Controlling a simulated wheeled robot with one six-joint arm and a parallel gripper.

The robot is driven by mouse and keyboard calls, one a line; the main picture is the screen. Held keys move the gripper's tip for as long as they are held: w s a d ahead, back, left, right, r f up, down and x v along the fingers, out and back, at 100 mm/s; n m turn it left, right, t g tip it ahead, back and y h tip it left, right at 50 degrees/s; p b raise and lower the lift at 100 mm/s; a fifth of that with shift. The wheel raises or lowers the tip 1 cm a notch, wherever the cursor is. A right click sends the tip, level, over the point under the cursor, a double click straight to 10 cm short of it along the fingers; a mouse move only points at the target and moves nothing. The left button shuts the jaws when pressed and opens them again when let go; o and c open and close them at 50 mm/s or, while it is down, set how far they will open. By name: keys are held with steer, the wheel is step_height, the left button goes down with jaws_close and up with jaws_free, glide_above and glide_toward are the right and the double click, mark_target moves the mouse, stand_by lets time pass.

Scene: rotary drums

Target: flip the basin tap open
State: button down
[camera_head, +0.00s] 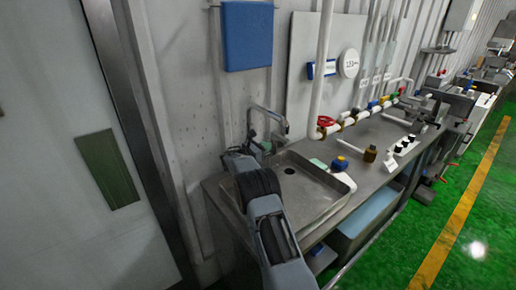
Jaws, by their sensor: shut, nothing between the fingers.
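The basin tap (270,112) is a grey metal spout that rises at the wall and bends over the left part of the steel basin (318,208). My arm reaches up from the bottom of the picture across the basin's left side. My gripper (266,146) is shut and empty, close by the lower part of the tap. It is too small to tell whether it touches the tap. The tap's lever is not clear, and my arm hides part of the basin's left edge.
A blue box (247,36) hangs on the wall above the tap. A white pipe with a red valve handle (326,121) stands to the right. A door frame is at the left.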

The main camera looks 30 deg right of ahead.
mark_target(282, 140)
steer(key=shift+w+d+p, duration=0.25)
steer(key=shift+d+p, duration=0.15)
steer(key=shift+d, duration=1.15)
steer(key=shift+w+d+p, duration=0.2)
steer(key=shift+d+p, duration=0.2)
steer(key=shift+d, duration=1.15)
